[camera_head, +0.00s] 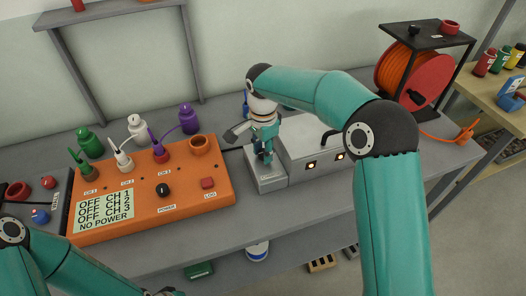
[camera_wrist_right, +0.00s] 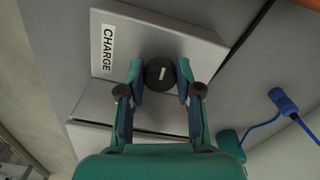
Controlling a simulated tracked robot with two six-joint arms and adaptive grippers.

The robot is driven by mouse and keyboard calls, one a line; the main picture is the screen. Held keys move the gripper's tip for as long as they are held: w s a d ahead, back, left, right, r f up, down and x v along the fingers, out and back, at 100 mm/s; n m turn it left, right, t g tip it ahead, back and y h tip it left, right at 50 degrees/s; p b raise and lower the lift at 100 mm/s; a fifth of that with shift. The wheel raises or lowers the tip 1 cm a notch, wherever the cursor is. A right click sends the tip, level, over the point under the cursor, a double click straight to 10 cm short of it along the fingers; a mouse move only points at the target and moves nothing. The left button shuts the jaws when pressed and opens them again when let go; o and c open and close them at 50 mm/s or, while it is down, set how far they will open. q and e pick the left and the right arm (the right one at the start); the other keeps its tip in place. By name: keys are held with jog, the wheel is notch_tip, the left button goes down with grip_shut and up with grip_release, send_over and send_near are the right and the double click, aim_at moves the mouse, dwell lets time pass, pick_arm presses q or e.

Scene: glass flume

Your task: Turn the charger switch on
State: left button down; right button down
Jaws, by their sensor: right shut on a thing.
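The charger (camera_head: 311,140) is a grey box with lit square lamps on its front and a lower grey section at its left. In the right wrist view a plate labelled CHARGE (camera_wrist_right: 185,40) carries the charger switch (camera_wrist_right: 160,75), a round black knob with a white line running roughly up and down the picture. My right gripper (camera_head: 264,157) points down over the lower section and hides the knob in the head view. Only a dark part of my left gripper (camera_head: 162,292) shows at the bottom edge.
An orange panel (camera_head: 215,180) left of the charger has a screen reading OFF for each channel and NO POWER. Coloured bottles stand behind it. A cable reel (camera_head: 408,75) stands at the back right. A blue plug (camera_wrist_right: 283,100) and cable lie beside the charger.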

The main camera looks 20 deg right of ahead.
aim_at(262, 152)
jog(key=shift+w+r+m, duration=0.1)
jog(key=shift+m, duration=0.4)
jog(key=c, duration=1.1)
grip_release()
jog(key=shift+o, duration=0.2)
notch_tip(262, 152, up, 12)
